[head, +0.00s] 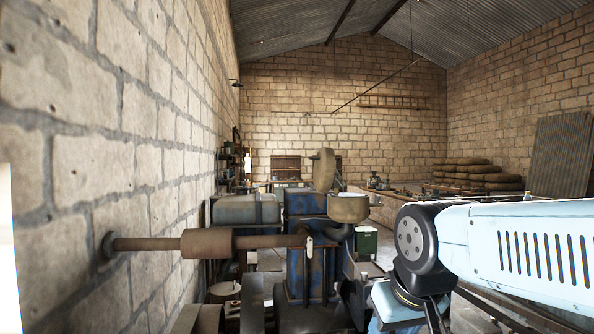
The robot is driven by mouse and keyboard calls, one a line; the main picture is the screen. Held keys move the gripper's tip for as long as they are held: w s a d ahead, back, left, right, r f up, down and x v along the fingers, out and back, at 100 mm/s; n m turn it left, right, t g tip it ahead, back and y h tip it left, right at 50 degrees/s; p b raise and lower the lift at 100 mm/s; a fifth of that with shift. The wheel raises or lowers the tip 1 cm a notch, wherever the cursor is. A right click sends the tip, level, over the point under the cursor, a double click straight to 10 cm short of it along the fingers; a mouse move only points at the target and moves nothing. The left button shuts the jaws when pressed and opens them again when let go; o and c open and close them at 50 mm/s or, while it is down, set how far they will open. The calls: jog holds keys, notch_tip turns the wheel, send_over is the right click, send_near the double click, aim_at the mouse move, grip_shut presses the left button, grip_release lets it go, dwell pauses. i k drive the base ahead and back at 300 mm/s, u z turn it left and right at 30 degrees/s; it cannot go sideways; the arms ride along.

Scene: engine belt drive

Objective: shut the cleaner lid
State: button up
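The cleaner is a round tan bowl (349,208) on top of the blue engine (306,205), near the middle of the head view. My light blue arm comes in from the right and bends down at a dark joint, right of and nearer than the cleaner. My gripper is not in view; the arm runs out of the bottom of the picture.
A rusty shaft with a drum (207,243) runs from the block wall (120,140) at left to in front of the engine. A grey-blue tank (246,209) stands left of the engine. Sacks (470,175) lie at the back right.

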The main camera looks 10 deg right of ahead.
aim_at(324, 165)
jog(key=k, duration=0.45)
jog(key=z, duration=0.2)
jog(key=i, duration=0.8)
jog(key=u, duration=0.15)
jog(key=k, duration=0.5)
jog(key=u, duration=0.35)
jog(key=i, duration=1.1)
jog(key=z, duration=0.4)
